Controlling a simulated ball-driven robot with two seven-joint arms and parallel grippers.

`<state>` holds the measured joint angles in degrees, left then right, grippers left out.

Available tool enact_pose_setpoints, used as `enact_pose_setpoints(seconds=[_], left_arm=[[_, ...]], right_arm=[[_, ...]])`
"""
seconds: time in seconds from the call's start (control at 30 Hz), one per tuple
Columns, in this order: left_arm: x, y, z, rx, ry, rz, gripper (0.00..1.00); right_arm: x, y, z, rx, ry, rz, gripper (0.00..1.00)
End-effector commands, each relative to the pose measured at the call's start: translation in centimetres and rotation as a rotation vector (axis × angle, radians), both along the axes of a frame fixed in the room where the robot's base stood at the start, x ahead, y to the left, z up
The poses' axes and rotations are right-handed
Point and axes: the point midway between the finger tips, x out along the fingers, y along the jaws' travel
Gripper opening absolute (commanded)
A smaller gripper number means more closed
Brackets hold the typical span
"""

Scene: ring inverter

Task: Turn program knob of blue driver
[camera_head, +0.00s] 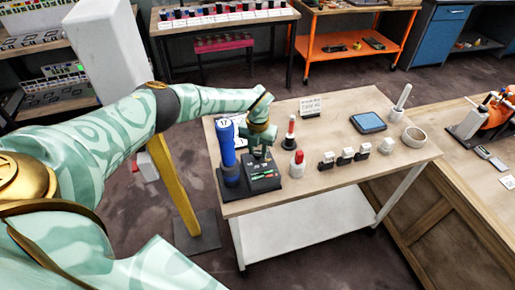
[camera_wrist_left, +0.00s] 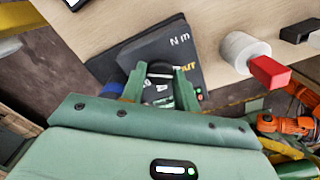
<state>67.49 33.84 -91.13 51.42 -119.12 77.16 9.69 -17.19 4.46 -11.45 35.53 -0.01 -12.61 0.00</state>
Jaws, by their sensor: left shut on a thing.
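The blue driver (camera_head: 228,156) stands upright on the left of the table, beside a dark base unit (camera_head: 263,184) with small green and red marks on its front. My left gripper (camera_head: 260,153) reaches down over the unit. In the left wrist view, the dark unit (camera_wrist_left: 186,42) carries the letters "Nm". There my left gripper (camera_wrist_left: 159,88) has its two green fingers on either side of a dark round knob (camera_wrist_left: 160,68) and is shut on it. The knob's turn angle cannot be told. My right gripper is in neither view.
On the table (camera_head: 335,118), a red and white item (camera_head: 297,165) stands close right of the unit. The table's middle is fairly clear.

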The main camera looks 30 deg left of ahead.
Motion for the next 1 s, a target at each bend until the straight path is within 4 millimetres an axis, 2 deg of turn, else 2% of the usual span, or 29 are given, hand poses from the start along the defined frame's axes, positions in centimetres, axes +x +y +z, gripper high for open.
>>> enact_pose_setpoints(seconds=[0.3, 0.33, 0.4, 0.67, 0.77, 0.87, 1.0], left_arm=[[0.1, 0.0, 0.1, 0.001, -0.003, 0.000, 0.08], [0.1, 0.0, 0.1, 0.001, -0.003, 0.000, 0.36], [0.1, 0.0, 0.1, 0.000, -0.002, 0.000, 0.52], [0.0, 0.0, 0.1, 0.000, -0.001, 0.000, 0.52], [0.1, 0.0, 0.7, -0.001, -0.002, -0.001, 0.52], [0.1, 0.0, 2.4, 0.000, -0.004, -0.001, 0.52], [0.2, 0.1, 6.0, -0.001, -0.006, -0.001, 0.52]], right_arm=[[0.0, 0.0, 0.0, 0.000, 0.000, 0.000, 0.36], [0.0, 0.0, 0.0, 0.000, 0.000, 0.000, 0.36], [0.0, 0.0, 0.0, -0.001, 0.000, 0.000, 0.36], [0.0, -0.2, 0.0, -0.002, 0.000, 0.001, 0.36], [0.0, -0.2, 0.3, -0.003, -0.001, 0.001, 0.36], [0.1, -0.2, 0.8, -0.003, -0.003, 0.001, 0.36], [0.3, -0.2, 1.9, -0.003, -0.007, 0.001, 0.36]])
